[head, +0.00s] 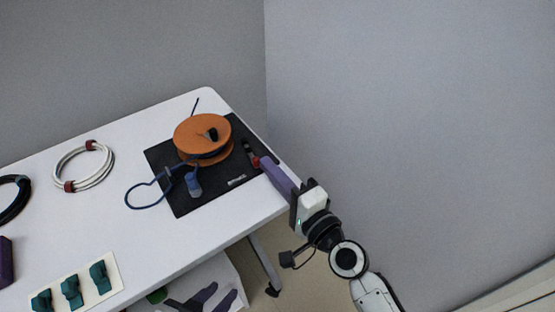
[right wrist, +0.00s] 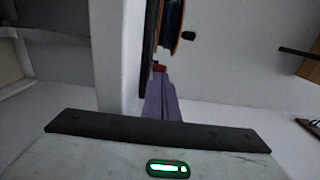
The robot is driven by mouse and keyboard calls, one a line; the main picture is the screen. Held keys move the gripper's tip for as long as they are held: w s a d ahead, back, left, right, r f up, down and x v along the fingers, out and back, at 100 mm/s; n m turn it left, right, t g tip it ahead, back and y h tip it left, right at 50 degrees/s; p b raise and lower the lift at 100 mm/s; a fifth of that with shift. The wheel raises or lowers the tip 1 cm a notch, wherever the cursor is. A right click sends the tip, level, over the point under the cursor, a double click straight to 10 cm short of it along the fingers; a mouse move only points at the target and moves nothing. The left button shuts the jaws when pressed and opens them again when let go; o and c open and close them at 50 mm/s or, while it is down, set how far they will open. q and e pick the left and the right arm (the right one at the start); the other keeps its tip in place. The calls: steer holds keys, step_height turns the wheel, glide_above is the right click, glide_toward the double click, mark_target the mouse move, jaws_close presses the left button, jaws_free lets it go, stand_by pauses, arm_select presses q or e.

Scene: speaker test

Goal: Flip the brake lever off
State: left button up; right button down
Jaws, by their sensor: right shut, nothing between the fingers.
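An orange cable spool (head: 190,132) stands on a black mat (head: 182,205) at the table's right end. Beside it is a small dark and red part (head: 250,151), seemingly the brake lever; its setting is too small to tell. My right gripper (head: 264,163) is shut and empty, its purple fingertips at or very near the red part. Touching or apart, I cannot tell. In the right wrist view the purple fingers (right wrist: 161,98) point at a red bit (right wrist: 159,68) below the spool (right wrist: 173,28). My left gripper (head: 216,296) appears low at the bottom, its purple fingers spread.
A blue cable with a connector (head: 194,182) lies on the mat and overhangs it to the left. A white cable coil (head: 84,183), a black coil (head: 14,202) and teal clips (head: 71,290) are on the white table (head: 125,215). A wall (head: 410,110) stands behind.

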mark_target(290, 174)
steer(key=shift+d, duration=0.15)
steer(key=shift+d+f, duration=0.1)
steer(key=shift+d, duration=0.2)
steer(key=d+b, duration=0.1)
steer(key=d, duration=0.2)
steer(key=shift+s+f, duration=0.1)
steer(key=s+d, duration=0.2)
steer(key=s, duration=0.7)
steer(key=shift+s+r, duration=0.2)
steer(key=shift+s, duration=0.2)
